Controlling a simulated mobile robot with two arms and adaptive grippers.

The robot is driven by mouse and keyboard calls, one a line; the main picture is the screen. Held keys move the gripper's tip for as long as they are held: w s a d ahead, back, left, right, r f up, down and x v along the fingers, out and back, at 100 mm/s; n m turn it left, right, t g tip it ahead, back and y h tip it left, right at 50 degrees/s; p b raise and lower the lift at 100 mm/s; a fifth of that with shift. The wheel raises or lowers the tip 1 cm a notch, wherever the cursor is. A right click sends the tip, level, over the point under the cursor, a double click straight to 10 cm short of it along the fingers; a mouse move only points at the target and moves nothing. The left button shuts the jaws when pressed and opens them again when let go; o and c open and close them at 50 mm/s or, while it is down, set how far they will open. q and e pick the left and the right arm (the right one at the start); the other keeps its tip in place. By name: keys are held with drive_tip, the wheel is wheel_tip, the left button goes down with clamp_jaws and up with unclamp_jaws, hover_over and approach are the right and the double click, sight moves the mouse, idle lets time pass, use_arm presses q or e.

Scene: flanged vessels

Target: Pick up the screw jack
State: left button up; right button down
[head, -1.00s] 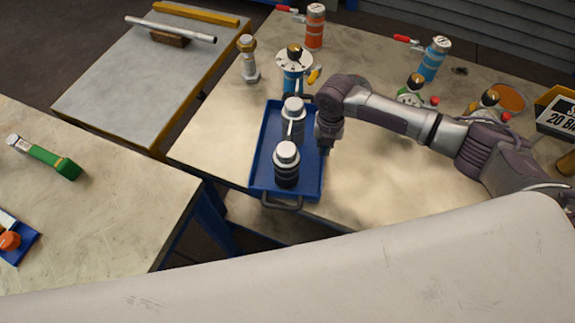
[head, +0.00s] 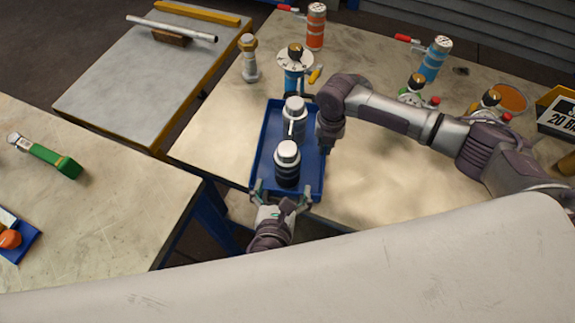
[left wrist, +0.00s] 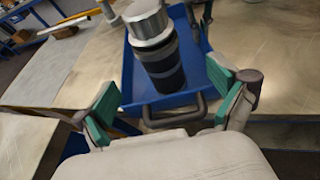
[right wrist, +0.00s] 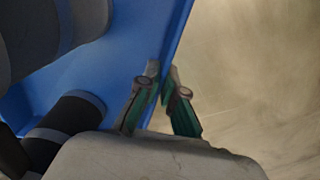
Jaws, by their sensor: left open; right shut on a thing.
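The likely screw jack (head: 249,60), a slim metal post with a brass-coloured hex head and round foot, stands upright near the table's left edge. No gripper is near it. A blue tray (head: 258,150) holds two upright silver-and-black cylinders, one far (head: 294,118) and one near (head: 287,160); I cannot tell whether either is a jack. My right gripper (head: 325,145) is shut on the tray's right rim, also visible in the right wrist view (right wrist: 162,75). My left gripper (head: 280,197) is open at the tray's near end, its fingers either side of the handle (left wrist: 178,110).
A blue valve-like unit (head: 293,75) stands behind the tray. Orange (head: 315,28) and blue (head: 433,60) cylinders stand farther back. A side table with a metal bar (head: 170,29) is at upper left. Another table at left bears a green-handled tool (head: 50,160). Table space right of the tray is clear.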

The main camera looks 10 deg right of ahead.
sight(287, 162)
use_arm(q)
drive_tip(key=x, duration=0.9)
drive_tip(key=shift+w, duration=0.3)
drive_tip(key=shift+a, duration=0.1)
clamp_jaws()
drive_tip(key=shift+r, duration=0.1)
